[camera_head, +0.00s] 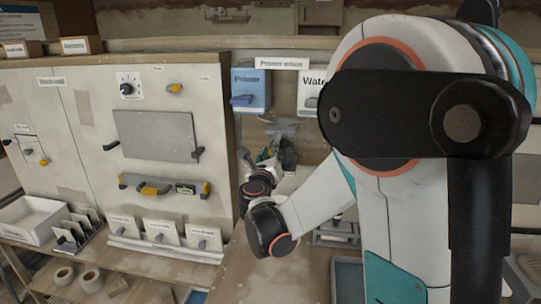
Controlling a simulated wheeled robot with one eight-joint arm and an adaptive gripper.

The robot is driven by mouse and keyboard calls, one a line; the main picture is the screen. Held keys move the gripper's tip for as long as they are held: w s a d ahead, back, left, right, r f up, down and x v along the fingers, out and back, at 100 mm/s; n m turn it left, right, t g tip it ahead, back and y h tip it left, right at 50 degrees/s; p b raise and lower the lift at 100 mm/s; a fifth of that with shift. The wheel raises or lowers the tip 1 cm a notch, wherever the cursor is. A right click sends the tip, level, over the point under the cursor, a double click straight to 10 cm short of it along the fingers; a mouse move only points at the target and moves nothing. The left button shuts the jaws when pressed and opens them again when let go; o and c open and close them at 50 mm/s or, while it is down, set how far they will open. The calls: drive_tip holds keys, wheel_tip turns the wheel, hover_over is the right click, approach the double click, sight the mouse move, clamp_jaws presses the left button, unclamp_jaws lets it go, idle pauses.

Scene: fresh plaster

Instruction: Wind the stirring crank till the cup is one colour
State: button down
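A station labelled "Primer mixer" (282,63) stands in a recess at the back centre. It has a blue "Primer" box (250,91) and a white "Water" box (311,95), the latter partly hidden by my arm. My gripper (270,152) is at the end of my arm, below these boxes, among small grey and dark parts (286,130) of the station. I cannot tell the stirring crank or the cup apart there. My wrist and the small size hide whether the fingers are open or touching anything.
A pale panel cabinet (84,125) with knobs, a grey plate (155,135) and a yellow-ended level (165,187) stands to the left. Below it are a white tray (32,218), labelled holders (160,232) and tape rolls (78,278). My arm blocks the right side.

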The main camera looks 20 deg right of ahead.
idle(0.3)
drive_tip(key=c, duration=1.4)
unclamp_jaws()
drive_tip(key=shift+o, duration=0.2)
drive_tip(key=v, duration=1.2)
